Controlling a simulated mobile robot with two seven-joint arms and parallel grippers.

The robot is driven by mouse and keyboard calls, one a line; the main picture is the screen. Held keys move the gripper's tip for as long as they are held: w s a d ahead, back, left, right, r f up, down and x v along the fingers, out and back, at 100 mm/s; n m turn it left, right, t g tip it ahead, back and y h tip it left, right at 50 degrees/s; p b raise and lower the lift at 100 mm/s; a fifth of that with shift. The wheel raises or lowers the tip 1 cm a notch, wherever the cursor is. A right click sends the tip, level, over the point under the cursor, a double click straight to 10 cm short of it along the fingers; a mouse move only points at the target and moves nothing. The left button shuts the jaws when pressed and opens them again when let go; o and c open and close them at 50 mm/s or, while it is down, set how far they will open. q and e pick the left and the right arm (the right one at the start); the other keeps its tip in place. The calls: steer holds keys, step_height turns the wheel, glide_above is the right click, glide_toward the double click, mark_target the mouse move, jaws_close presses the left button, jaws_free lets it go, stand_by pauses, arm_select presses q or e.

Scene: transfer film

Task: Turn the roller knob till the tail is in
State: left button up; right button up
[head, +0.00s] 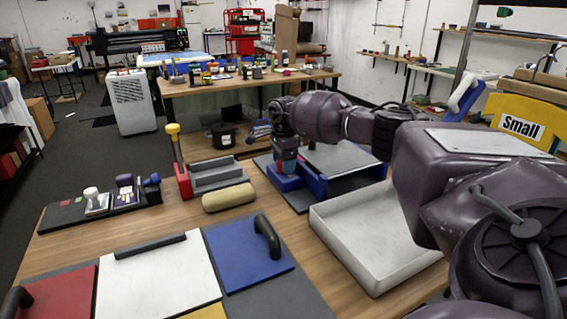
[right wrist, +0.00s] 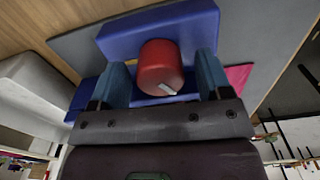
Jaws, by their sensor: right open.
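The roller knob (right wrist: 160,66) is a red cylinder with a white mark on its face, seen in the right wrist view. It stands out from a blue roller frame (right wrist: 115,42). My right gripper (right wrist: 162,75) is open, with one blue finger on each side of the knob; I cannot tell whether the fingers touch it. In the head view my right gripper (head: 287,163) is over the blue roller frame (head: 313,184) and hides the knob. A pink sheet edge (right wrist: 240,76) shows beside a finger; whether it is the tail is unclear. My left gripper is not in view.
A white tray (head: 330,229) lies right of the roller, under my right arm.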

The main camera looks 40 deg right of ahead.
steer(key=shift+f, duration=0.15)
steer(key=c, duration=0.9)
steer(key=shift+m, duration=0.3)
